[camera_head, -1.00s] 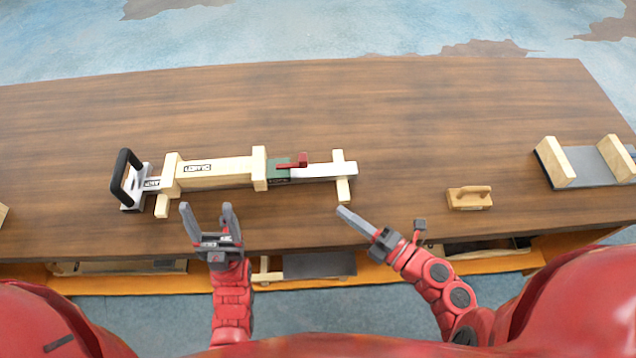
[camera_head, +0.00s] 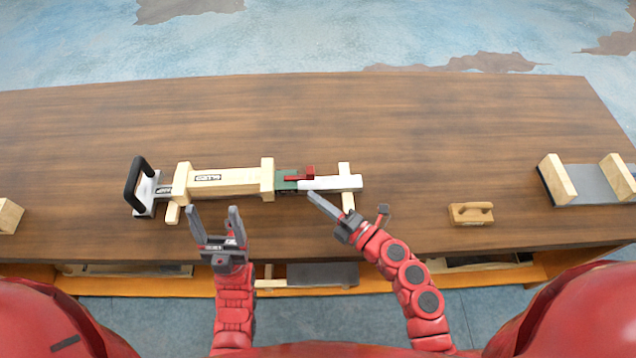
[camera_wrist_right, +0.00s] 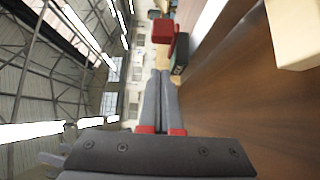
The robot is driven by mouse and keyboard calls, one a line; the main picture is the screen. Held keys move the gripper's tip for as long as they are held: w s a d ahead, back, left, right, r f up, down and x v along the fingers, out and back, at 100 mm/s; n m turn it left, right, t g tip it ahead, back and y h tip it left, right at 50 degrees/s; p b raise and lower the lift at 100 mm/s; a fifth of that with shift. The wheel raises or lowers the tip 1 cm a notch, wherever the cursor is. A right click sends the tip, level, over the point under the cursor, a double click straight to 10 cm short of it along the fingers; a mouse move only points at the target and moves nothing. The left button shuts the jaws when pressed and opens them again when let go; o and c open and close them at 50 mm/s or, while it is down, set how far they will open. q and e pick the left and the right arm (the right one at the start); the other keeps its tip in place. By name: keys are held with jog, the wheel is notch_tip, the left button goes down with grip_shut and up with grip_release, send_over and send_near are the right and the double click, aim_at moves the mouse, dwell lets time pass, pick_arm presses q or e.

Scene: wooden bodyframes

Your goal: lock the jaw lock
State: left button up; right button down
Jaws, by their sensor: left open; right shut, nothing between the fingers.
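The wooden jaw device lies across the table, with a long wooden body (camera_head: 225,182), a black handle (camera_head: 134,186) at its left end and a white bar (camera_head: 335,183) at its right. The red jaw lock (camera_head: 308,173) sits on a green block (camera_head: 285,181) beside the white bar. In the right wrist view a red block (camera_wrist_right: 163,32), apparently the lock, shows beyond the fingertips. My right gripper (camera_head: 316,198) is shut and empty, its tips just in front of the white bar, below the red lock. My left gripper (camera_head: 214,212) is open and empty in front of the wooden body.
A small wooden block with a handle (camera_head: 471,213) lies to the right. A grey tray with wooden ends (camera_head: 590,183) is at the far right, and a wooden block (camera_head: 9,216) at the left edge. The table behind the device is clear.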

jog(key=shift+w+p, duration=0.35)
jog(key=shift+w, duration=1.35)
jog(key=shift+d+f, duration=0.1)
